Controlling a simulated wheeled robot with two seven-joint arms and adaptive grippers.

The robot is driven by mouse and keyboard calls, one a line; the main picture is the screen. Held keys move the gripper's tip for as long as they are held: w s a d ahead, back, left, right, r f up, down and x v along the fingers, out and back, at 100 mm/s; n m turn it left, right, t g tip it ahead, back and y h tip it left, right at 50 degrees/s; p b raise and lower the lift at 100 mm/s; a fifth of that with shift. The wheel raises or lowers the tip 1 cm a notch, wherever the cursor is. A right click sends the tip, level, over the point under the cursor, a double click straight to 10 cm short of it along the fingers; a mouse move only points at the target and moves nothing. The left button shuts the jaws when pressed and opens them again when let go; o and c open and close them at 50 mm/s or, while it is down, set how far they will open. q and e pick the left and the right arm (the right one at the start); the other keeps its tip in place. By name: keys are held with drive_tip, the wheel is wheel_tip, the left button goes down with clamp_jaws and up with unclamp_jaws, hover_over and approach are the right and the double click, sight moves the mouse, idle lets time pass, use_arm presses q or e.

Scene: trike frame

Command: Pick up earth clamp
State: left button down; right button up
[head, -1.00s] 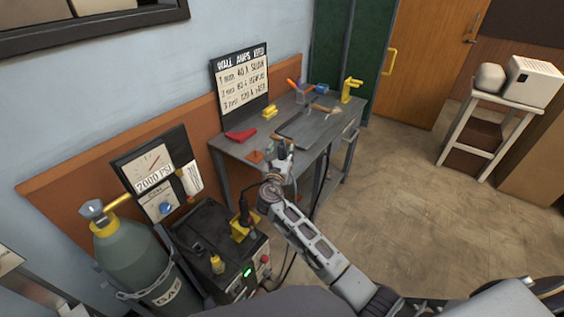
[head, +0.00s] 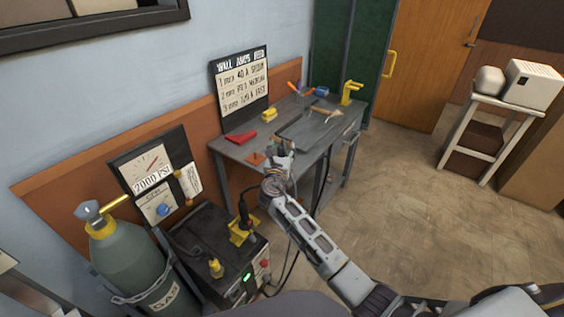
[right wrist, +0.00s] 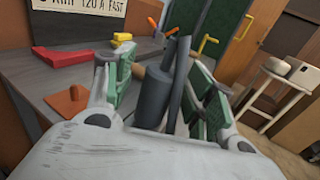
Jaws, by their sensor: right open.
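My right gripper (head: 281,160) is at the near edge of the grey metal bench, with its arm coming up from the bottom of the head view. In the right wrist view its green-padded fingers (right wrist: 165,90) stand apart. A dark grey cylindrical part (right wrist: 154,98) and a slimmer dark bar (right wrist: 181,82) show between them; these look like the earth clamp, but its jaws are hidden. I cannot tell whether the fingers touch it. In the head view the gripper covers most of that spot. My left gripper is not in view.
The bench (head: 238,150) holds a red piece (head: 241,137), an orange piece (head: 256,159), a yellow block (head: 269,115) and a dark plate. A welding machine (head: 205,250) and gas cylinder (head: 135,260) stand at left. Dark cables hang beside my arm.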

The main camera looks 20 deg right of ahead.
drive_tip(key=shift+c, duration=0.4)
drive_tip(key=c, duration=1)
drive_tip(key=shift+c, duration=0.2)
drive_tip(key=shift+r, duration=0.2)
